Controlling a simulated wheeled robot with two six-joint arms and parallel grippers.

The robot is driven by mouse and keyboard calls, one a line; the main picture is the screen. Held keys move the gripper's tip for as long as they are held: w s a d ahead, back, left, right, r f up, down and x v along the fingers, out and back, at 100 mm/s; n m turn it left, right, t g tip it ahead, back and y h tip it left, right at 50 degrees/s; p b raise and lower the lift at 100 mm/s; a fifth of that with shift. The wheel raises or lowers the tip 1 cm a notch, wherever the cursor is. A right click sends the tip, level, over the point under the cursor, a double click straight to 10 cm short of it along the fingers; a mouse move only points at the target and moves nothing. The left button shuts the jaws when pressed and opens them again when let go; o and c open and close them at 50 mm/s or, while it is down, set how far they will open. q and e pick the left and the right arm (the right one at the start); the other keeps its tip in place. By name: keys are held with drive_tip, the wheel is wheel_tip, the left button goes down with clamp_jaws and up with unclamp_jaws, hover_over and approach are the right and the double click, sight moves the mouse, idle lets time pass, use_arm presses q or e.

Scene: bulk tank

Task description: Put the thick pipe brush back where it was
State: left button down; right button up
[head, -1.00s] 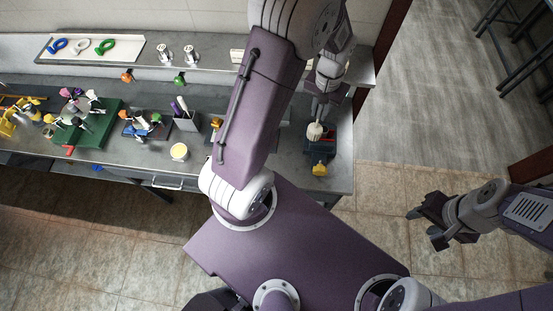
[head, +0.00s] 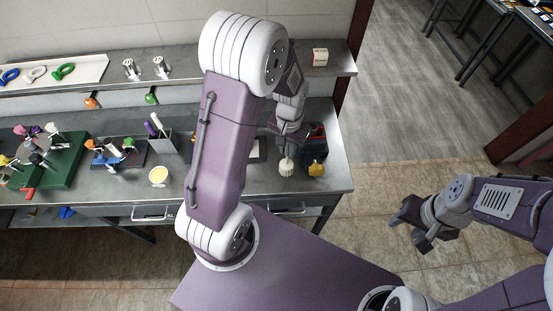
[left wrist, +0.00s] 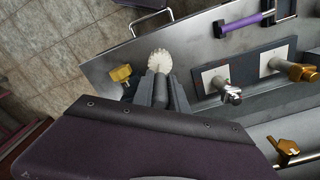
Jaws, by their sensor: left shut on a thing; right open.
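The pipe brush has a round white bristle head (head: 286,167), which also shows in the left wrist view (left wrist: 160,62). My left gripper (left wrist: 160,88) is shut on the brush, with the bristle head sticking out past the fingertips. In the head view the left gripper (head: 286,150) holds it over the right part of the steel bench, left of a yellow piece. The gap between brush and bench top cannot be judged. My right gripper (head: 411,229) is open and empty over the tiled floor, right of the bench.
A dark box with red (head: 317,137) and a yellow piece (head: 317,170) sit at the bench's right end. A grey holder (head: 163,150) with purple and white handles stands left of my arm. In the wrist view, a dark tray (left wrist: 248,68) carries metal fittings.

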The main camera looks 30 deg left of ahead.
use_arm(q)
drive_tip(key=a+f, duration=0.3)
drive_tip(key=f, duration=0.3)
drive_tip(key=shift+s+f+p, duration=0.3)
drive_tip(key=shift+p, duration=0.1)
drive_tip(key=c, duration=1.3)
unclamp_jaws()
drive_tip(key=shift+s, duration=0.1)
use_arm(e)
drive_tip(key=shift+w+r, duration=0.2)
drive_tip(key=shift+r, duration=0.35)
